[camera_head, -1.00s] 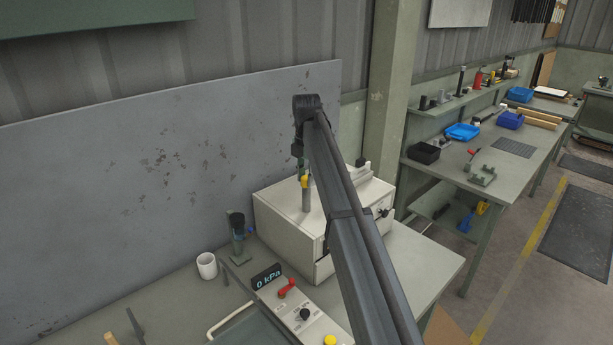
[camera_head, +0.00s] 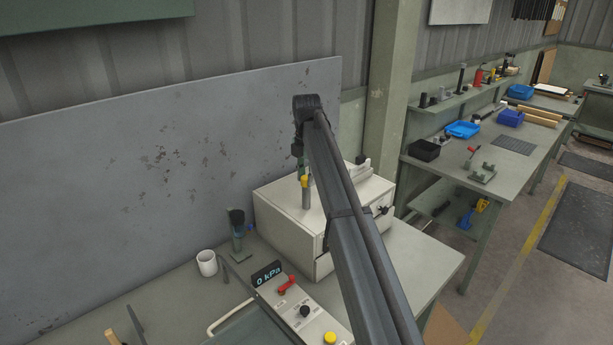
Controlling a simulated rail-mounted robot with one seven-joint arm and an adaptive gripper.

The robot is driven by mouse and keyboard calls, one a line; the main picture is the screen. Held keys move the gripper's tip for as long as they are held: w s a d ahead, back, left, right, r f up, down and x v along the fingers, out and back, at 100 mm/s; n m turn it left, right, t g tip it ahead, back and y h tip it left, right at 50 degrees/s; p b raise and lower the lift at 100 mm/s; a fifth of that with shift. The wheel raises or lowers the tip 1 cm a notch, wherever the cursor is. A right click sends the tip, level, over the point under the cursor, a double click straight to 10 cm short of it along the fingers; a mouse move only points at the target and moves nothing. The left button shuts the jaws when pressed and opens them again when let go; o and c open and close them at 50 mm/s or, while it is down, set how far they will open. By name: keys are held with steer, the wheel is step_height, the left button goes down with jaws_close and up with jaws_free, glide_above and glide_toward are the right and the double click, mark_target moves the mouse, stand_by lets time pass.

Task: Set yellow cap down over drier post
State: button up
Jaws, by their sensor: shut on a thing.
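The yellow cap (camera_head: 304,181) is small in the head view, at the top end of the upright grey drier post (camera_head: 306,199). The post stands on top of the cream-coloured box-shaped unit (camera_head: 275,206). My gripper (camera_head: 302,174) points down from the end of my arm and is shut on the cap. Its fingers are small and partly hidden by my arm. The cap is in line with the post, and I cannot tell whether it is fully seated or just above it.
A white mug (camera_head: 207,263), a dark brush-like item (camera_head: 237,222) and a display reading 0 kPa (camera_head: 267,274) are left of the unit. A control panel with a red lever (camera_head: 287,285) is in front. A grey wall panel (camera_head: 170,170) rises behind.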

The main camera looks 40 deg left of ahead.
steer(key=o, duration=0.8)
